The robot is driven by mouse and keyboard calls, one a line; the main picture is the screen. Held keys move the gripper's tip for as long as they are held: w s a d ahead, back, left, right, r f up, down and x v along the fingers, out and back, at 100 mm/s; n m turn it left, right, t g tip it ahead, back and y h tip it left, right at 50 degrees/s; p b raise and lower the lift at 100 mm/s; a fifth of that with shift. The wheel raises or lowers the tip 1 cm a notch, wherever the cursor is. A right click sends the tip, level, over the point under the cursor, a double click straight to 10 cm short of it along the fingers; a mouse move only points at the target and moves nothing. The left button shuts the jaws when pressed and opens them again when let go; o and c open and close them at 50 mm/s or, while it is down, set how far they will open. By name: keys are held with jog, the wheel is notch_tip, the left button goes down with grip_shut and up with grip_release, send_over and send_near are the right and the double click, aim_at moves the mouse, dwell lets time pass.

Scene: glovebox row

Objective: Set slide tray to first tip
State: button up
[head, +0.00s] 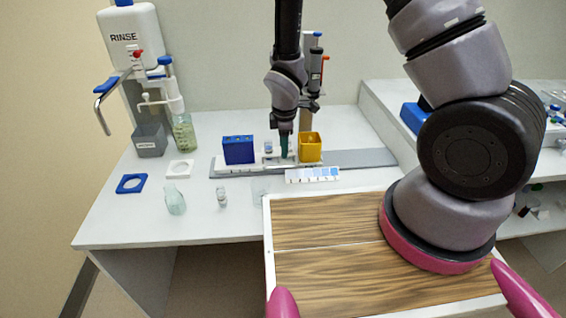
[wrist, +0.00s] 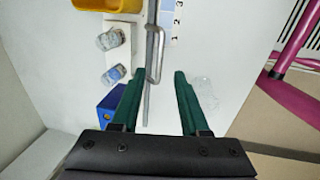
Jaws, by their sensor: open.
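The slide tray, a white block (wrist: 118,58) carrying two small vials, sits between a blue box (head: 239,150) and a yellow bin (head: 310,147) on a grey base (head: 372,158). A bent metal handle (wrist: 160,55) stands out from its side in the wrist view. A scale card (head: 312,175) in white and blue lies along the front; its numbers 1, 2, 3 show in the wrist view (wrist: 173,18). My gripper (wrist: 159,76) is open, its green fingers on either side of the handle's near end in the picture. I cannot tell whether they touch it. My arm hides part of the tray in the head view.
A clear bottle (head: 175,200), a small vial (head: 221,197) and a blue square ring (head: 131,183) stand or lie on the bench left of the tray. A rinse dispenser (head: 130,40) is at the back left. The bench front has free room.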

aim_at(283, 167)
jog(key=f, duration=0.2)
jog(key=w+f, duration=0.1)
jog(key=f, duration=0.5)
jog(key=shift+w, duration=0.25)
jog(key=shift+r, duration=0.1)
grip_shut()
dwell(0.9)
